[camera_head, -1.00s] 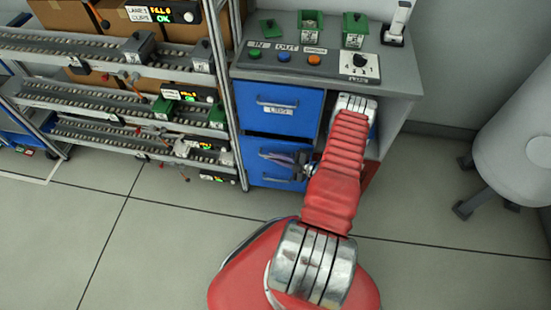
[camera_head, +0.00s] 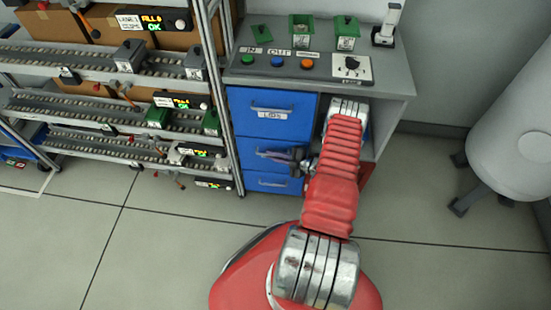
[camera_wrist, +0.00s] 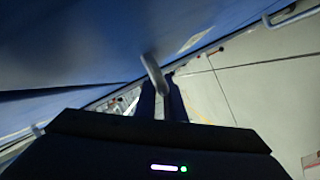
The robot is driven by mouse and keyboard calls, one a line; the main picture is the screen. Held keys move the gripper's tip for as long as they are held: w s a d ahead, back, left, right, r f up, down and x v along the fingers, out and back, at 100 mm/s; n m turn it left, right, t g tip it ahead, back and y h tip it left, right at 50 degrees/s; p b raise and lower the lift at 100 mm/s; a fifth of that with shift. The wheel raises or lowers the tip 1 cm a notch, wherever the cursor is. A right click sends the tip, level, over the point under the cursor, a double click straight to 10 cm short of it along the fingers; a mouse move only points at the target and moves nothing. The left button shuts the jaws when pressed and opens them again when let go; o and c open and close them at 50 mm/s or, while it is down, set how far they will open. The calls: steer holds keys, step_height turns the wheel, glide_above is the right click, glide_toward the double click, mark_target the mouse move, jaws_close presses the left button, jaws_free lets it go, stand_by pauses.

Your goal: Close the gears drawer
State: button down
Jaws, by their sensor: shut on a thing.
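The blue cabinet has three drawers. The middle drawer (camera_head: 252,151) looks flush, or nearly so, with the top drawer (camera_head: 240,104) and the bottom drawer (camera_head: 270,184). The top drawer carries a white label that I cannot read surely; no "gears" label is legible. My gripper (camera_head: 296,157) is at the right part of the middle drawer's front. In the wrist view, its two dark fingers (camera_wrist: 162,98) are shut on a grey handle (camera_wrist: 152,70) against a blue drawer front. My arm hides part of the cabinet's right side.
A roller rack (camera_head: 90,107) stands close on the left. A white tank (camera_head: 510,130) stands right. The floor in front is clear.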

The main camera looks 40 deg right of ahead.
steer(key=shift+d+f, duration=0.15)
steer(key=shift+d, duration=0.05)
steer(key=c, duration=2.1)
jaws_free()
steer(key=shift+w, duration=0.15)
steer(key=v, duration=1.4)
steer(key=shift+a, duration=0.15)
